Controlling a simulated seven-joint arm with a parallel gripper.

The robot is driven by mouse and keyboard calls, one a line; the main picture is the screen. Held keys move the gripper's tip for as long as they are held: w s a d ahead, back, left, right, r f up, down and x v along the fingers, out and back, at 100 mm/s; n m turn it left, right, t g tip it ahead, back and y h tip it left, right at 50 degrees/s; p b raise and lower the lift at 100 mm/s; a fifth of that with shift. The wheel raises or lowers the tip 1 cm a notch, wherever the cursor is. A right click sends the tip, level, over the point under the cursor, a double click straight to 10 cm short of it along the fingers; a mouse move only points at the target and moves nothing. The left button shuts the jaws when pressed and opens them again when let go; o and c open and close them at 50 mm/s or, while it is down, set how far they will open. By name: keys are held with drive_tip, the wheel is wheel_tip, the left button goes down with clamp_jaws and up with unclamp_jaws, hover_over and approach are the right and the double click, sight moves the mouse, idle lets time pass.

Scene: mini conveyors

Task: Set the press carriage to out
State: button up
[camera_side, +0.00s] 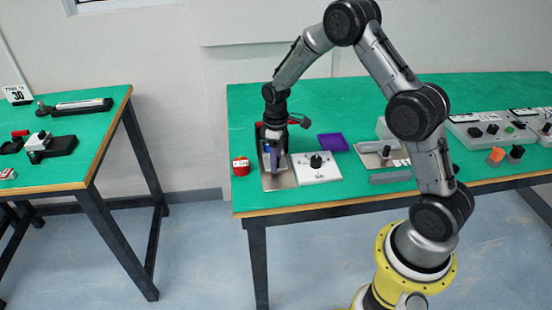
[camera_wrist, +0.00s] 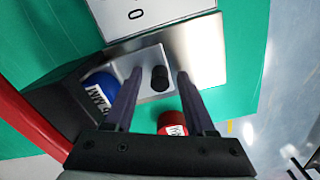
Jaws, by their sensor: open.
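The press stands at the left end of the right-hand table, on a bare metal base plate (camera_side: 277,183); the plate also shows in the wrist view (camera_wrist: 205,50). On it, a pale carriage plate (camera_wrist: 143,62) carries a black knob (camera_wrist: 159,78). My gripper (camera_wrist: 160,73) points down over it, fingers apart, one on each side of the knob; contact cannot be told. In the side view my gripper (camera_side: 274,163) hides most of the press. A blue labelled cylinder (camera_wrist: 99,89) sits beside the carriage, by the dark press body (camera_wrist: 62,92).
A red labelled can (camera_side: 241,167) stands left of the press; it also shows in the wrist view (camera_wrist: 172,124). A white dial box (camera_side: 316,168) stands close on the right, with a purple block (camera_side: 333,142) behind. More control panels (camera_side: 497,127) line the right.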

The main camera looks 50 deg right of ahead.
clamp_jaws()
idle(0.3)
idle(1.2)
